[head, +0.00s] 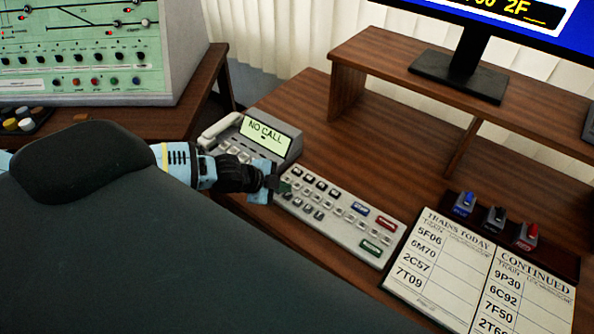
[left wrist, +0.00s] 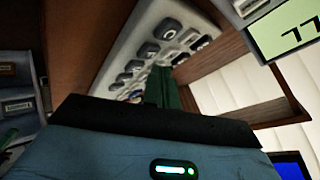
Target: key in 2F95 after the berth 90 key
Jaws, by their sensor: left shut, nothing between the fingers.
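The keypad (head: 340,228) lies on the desk, with rows of grey and dark keys and blue, red and green keys at its right end. The monitor (head: 520,14) at the top right shows yellow characters ending in "2F" and two blanks; the characters before are partly cut off. My left gripper (head: 281,186) is shut and empty at the keypad's left end, its tip over or at the keys there. In the left wrist view the dark green fingers (left wrist: 163,88) point at the keypad (left wrist: 205,64). Contact with a key cannot be told. My right gripper is not in view.
A phone unit (head: 268,136) reading "NO CALL" stands just behind my left gripper. A wooden monitor shelf (head: 400,60) is behind. A train list (head: 430,262) and a block with blue, black and red levers (head: 497,222) lie right. A signal panel (head: 80,50) stands left.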

